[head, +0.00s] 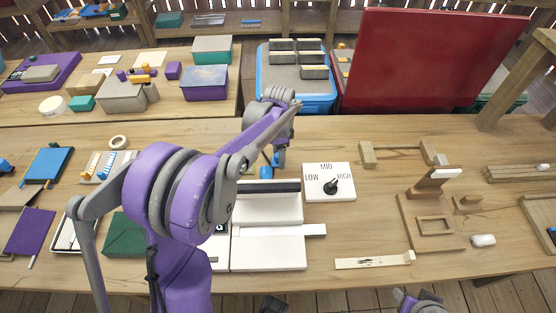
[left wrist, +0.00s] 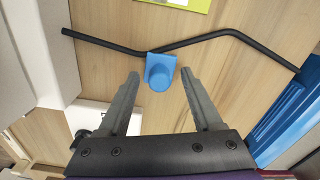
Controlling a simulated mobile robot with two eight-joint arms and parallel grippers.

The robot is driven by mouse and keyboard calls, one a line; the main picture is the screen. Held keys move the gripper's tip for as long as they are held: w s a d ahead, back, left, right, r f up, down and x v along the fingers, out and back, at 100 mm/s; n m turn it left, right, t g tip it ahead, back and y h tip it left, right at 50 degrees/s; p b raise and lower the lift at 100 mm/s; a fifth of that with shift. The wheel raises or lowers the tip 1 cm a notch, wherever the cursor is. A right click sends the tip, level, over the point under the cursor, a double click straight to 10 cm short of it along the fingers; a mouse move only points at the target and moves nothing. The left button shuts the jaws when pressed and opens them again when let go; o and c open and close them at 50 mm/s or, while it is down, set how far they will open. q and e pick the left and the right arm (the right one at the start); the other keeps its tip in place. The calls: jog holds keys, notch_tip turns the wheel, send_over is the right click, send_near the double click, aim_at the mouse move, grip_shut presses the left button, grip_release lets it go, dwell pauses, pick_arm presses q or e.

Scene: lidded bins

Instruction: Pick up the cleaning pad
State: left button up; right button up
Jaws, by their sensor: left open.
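A small blue block-like piece with a rounded front (left wrist: 160,72) lies on the wood in the left wrist view, touching a thin black bent rod. It may be the cleaning pad; I cannot tell for sure. In the head view a bit of blue (head: 265,168) shows beside the gripper, largely hidden by my arm. My left gripper (left wrist: 161,88) is open and empty, its two fingers pointing towards the blue piece and apart from it. In the head view the left gripper (head: 275,162) is over the table behind the white boxes.
A white dial panel (head: 318,190) stands right of the left gripper, and white boxes (head: 268,252) are in front. A blue bin (head: 290,100) and a bin with a raised red lid (head: 425,60) are behind. Bare wood (head: 375,220) lies to the right.

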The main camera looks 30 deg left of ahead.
pick_arm(q)
grip_shut()
dwell(0.3)
notch_tip(320, 180, up, 10)
jog(key=shift+p, duration=0.4)
jog(key=c, duration=0.7)
grip_release()
grip_shut()
